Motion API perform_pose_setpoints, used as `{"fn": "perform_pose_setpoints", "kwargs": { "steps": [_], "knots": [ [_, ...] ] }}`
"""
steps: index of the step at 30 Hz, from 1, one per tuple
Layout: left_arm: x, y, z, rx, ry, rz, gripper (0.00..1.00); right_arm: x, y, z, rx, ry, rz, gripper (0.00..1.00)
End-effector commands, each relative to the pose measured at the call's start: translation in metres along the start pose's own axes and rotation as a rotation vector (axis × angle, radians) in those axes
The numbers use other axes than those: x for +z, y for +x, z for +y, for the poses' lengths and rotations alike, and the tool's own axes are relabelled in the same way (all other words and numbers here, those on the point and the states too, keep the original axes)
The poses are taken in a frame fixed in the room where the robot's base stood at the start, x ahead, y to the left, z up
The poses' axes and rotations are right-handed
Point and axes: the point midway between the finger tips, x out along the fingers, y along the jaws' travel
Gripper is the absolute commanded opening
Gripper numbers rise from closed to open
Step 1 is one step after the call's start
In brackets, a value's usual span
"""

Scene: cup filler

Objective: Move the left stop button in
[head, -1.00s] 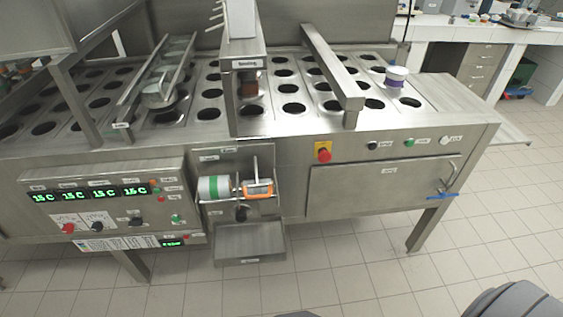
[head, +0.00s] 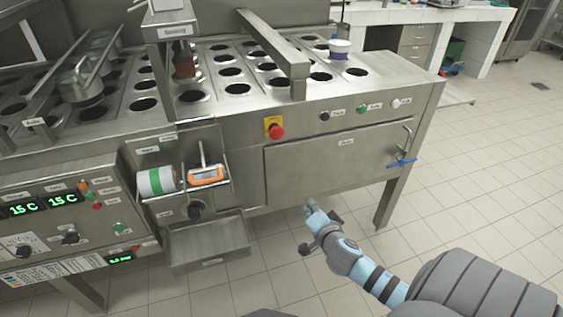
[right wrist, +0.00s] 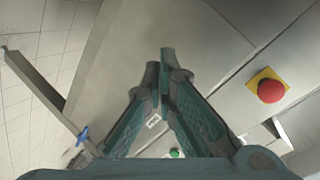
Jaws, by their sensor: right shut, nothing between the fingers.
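A red mushroom stop button (head: 277,131) on a yellow plate stands out from the front of the steel machine (head: 350,115). It also shows at the right of the right wrist view (right wrist: 271,90). The left control panel (head: 70,215) is cut by the left edge of the head view; no large red button shows on its visible part. My right gripper (head: 310,204) is shut and empty, low in front of the machine's door, below and to the right of the red button. Its closed fingertips (right wrist: 166,62) point up in the right wrist view. My left gripper is not in view.
Tiled floor is free at right.

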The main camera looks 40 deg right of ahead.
Motion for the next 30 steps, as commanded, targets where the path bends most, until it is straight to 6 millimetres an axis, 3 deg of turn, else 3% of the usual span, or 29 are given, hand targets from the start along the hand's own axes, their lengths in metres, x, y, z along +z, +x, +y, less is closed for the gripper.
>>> {"fn": "perform_pose_setpoints", "kwargs": {
  "steps": [1, 3, 7, 10, 20, 26, 30],
  "knots": [
    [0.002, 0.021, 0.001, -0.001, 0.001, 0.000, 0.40, -0.010, -0.005, -0.033, -0.108, 0.141, 0.038, 0.00],
    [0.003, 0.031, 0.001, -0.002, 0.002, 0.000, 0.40, -0.029, -0.026, -0.079, -0.240, 0.341, 0.060, 0.00],
    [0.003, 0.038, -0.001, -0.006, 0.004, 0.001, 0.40, -0.047, -0.056, -0.125, -0.384, 0.558, 0.051, 0.00],
    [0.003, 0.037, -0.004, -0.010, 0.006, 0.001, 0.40, -0.051, -0.064, -0.136, -0.414, 0.607, 0.044, 0.00],
    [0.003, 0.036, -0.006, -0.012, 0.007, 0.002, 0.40, -0.052, -0.060, -0.137, -0.413, 0.608, 0.044, 0.00],
    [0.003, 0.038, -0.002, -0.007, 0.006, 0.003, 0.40, -0.056, -0.036, -0.147, -0.413, 0.610, 0.044, 0.00],
    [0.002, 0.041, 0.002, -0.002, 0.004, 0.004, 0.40, -0.061, -0.007, -0.158, -0.413, 0.611, 0.045, 0.00]
  ]
}}
